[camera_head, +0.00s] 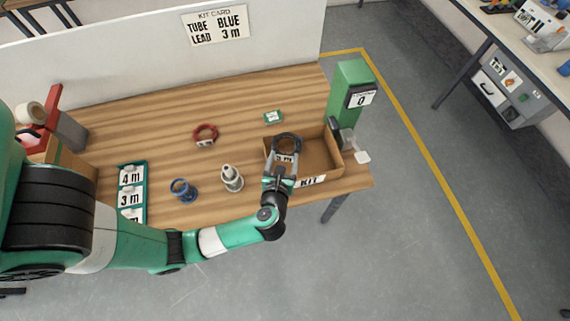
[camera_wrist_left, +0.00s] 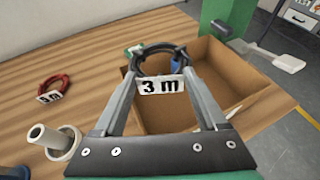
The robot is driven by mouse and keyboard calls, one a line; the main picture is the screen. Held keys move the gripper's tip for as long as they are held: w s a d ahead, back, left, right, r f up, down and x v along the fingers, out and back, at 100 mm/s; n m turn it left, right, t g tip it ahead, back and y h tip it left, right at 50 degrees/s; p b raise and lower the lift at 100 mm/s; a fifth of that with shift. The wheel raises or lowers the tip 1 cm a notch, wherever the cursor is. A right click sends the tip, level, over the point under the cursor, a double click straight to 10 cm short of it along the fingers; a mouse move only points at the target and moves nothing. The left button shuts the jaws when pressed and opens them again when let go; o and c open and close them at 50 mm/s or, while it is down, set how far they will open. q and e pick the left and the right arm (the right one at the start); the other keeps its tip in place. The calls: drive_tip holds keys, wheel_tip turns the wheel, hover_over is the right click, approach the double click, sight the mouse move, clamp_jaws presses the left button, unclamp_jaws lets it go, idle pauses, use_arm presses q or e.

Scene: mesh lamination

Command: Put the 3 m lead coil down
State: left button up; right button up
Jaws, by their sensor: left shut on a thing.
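The black 3 m lead coil (camera_head: 287,141) with its white "3 m" tag is held in my left gripper (camera_head: 284,160). In the left wrist view the coil (camera_wrist_left: 160,60) sits between the two fingertips (camera_wrist_left: 160,84), which are shut on it. The coil is over the cardboard kit box (camera_head: 331,158), whose floor (camera_wrist_left: 188,118) shows below it; I cannot tell exactly how high it is. A blue item (camera_wrist_left: 176,62) shows behind the coil, partly hidden. My right gripper is in neither view.
A green labelled rack (camera_head: 131,193) is at the left. A small green item (camera_head: 273,117) lies behind. Bare wood lies between them.

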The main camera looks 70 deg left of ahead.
use_arm(q)
drive_tip(key=shift+w+a+f, duration=0.1)
drive_tip(key=shift+w+f, duration=0.1)
drive_tip(key=shift+f, duration=0.05)
wheel_tip(320, 180, down, 3)
drive_tip(key=shift+w+f+b, duration=0.1)
drive_tip(key=shift+f+b, duration=0.05)
drive_tip(key=shift+b, duration=0.5)
